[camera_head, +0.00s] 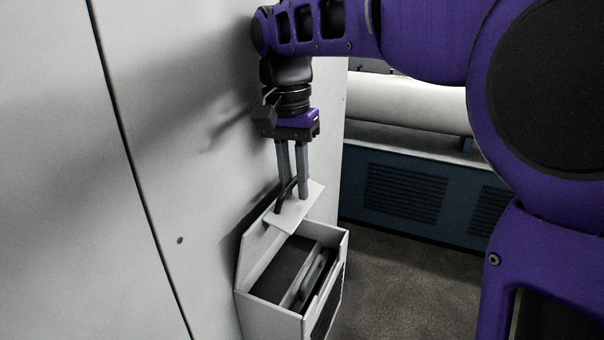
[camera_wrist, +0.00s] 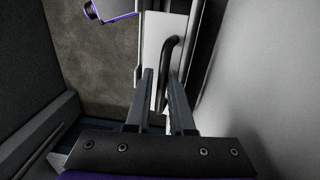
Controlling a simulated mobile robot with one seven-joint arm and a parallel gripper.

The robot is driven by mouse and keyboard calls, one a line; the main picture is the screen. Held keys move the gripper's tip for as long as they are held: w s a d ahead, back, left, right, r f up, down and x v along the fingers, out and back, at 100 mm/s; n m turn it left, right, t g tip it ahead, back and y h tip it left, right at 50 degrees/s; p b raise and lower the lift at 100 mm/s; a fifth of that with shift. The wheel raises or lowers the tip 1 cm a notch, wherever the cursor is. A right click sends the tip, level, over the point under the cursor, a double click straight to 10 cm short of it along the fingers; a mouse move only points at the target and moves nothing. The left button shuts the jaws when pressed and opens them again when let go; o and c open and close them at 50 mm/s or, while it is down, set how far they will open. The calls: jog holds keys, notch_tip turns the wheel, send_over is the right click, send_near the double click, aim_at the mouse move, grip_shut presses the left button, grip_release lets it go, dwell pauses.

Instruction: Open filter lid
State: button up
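The filter box (camera_head: 270,322) is a pale grey case at the white wall in the head view. Its top is open, showing a dark inside and a lighter grey bar. The filter lid (camera_head: 295,214), a pale plate with a dark curved handle (camera_head: 286,197), stands raised above the box's far end. The lid (camera_wrist: 153,42) and handle (camera_wrist: 170,48) also show in the wrist view. My gripper (camera_head: 291,197) points down at the lid, with the handle between its fingers. The fingers (camera_wrist: 161,75) are apart, with a gap beside the handle; contact is unclear.
The white wall (camera_head: 200,200) stands close to the left of my gripper and the box. A blue vented cabinet (camera_head: 405,195) with a pale cylinder (camera_head: 415,105) above it stands behind on the right. Grey floor (camera_head: 410,290) is clear to the right of the box.

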jog(key=shift+o, duration=0.7)
jog(key=shift+d+f, duration=0.1)
notch_tip(320, 180, up, 12)
jog(key=shift+w+a, duration=0.15)
jog(key=shift+a, duration=0.25)
